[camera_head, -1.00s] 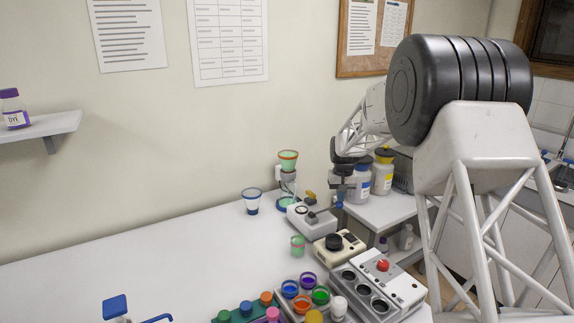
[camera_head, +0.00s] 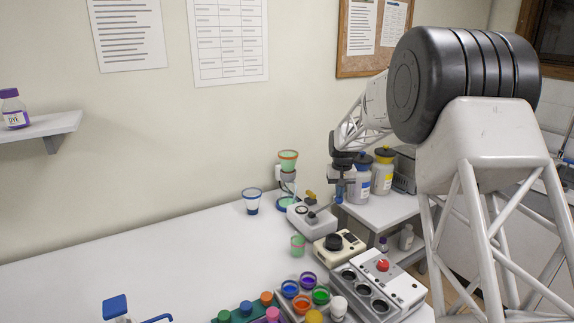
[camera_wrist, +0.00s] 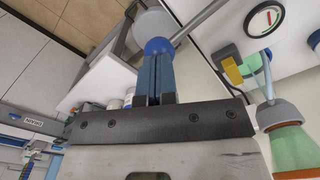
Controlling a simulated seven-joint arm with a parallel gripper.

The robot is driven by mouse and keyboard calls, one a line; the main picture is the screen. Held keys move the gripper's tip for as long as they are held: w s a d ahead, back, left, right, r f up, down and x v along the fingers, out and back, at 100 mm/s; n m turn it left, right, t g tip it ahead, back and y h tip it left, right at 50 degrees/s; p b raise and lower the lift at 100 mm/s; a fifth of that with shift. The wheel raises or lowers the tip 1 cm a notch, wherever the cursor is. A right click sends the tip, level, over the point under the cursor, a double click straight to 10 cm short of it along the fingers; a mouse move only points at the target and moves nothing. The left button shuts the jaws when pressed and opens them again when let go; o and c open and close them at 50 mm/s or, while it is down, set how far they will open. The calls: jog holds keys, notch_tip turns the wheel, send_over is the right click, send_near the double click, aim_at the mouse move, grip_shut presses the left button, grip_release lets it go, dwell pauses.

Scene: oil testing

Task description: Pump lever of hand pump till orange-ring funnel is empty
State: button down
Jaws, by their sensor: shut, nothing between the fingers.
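The orange-ring funnel (camera_head: 288,161) stands on a stand at the back of the bench and holds green liquid. Its green body also shows at the lower right of the wrist view (camera_wrist: 293,148). The hand pump (camera_head: 309,218) is a pale box with a gauge on top, in front of the funnel. Its gauge (camera_wrist: 265,19) shows in the wrist view. A grey lever rod (camera_wrist: 199,19) runs down to a blue ball by my fingertips. My gripper (camera_wrist: 156,58) is shut and empty, with its blue fingers at the ball. I cannot tell whether they touch.
A blue-ringed cup (camera_head: 251,201) stands left of the funnel. Large bottles (camera_head: 382,174) stand behind my gripper.

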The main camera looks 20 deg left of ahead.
jog(key=shift+s+a+r, duration=0.15)
jog(key=shift+r, duration=0.85)
jog(key=shift+s+a+r, duration=0.2)
jog(key=shift+r, duration=0.85)
jog(key=shift+s+a+r, duration=0.15)
jog(key=shift+r, duration=0.85)
jog(key=shift+f, duration=0.75)
jog(key=shift+f, duration=0.35)
jog(key=shift+f, duration=0.1)
